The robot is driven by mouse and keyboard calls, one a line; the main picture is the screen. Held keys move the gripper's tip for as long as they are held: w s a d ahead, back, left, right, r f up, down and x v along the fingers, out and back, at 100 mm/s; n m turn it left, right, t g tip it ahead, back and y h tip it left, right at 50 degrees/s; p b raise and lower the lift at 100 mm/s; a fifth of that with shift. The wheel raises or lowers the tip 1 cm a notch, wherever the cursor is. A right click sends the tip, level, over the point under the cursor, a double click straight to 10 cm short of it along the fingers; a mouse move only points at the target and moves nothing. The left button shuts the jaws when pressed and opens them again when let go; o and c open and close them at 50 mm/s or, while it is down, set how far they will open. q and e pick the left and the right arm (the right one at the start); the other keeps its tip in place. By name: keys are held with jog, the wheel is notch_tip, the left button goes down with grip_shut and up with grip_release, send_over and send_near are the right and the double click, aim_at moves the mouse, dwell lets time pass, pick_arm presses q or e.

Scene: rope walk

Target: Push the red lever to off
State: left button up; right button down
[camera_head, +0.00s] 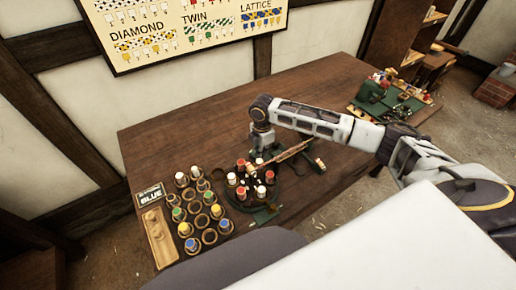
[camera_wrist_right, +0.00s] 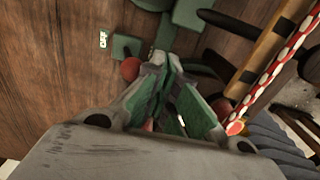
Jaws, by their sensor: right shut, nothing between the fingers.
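The red lever's round red knob (camera_wrist_right: 131,69) shows in the right wrist view, just left of my right gripper's fingertips (camera_wrist_right: 163,64), near or against them; I cannot tell whether they touch. The knob is beside a dark green base, with a white "OFF" label (camera_wrist_right: 103,40) on the wood to its upper left. My right gripper is shut and empty, pointing down over the table in the head view (camera_head: 262,148). I cannot pick out the lever in the head view; the gripper and bobbins crowd that spot. My left gripper is not in view.
A red-and-white rope (camera_wrist_right: 275,70) runs beside the fingers at right. Several colored bobbins stand around a dark round plate (camera_head: 240,203). A bobbin rack and a "BLUE" sign (camera_head: 151,195) are at left. The back of the wooden table (camera_head: 200,130) is clear.

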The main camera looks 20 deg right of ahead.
jog(key=shift+s+f, duration=0.15)
jog(key=shift+f, duration=0.5)
dwell(0.5)
jog(key=shift+w, duration=0.35)
jog(key=shift+w+a, duration=0.1)
jog(key=shift+w, duration=0.3)
jog(key=shift+w+a, duration=0.1)
jog(key=shift+w, duration=0.75)
jog(key=shift+s+r, duration=0.1)
dwell(0.4)
jog(key=shift+s+p, duration=0.4)
jog(key=shift+p, duration=0.5)
jog(key=shift+s, duration=0.1)
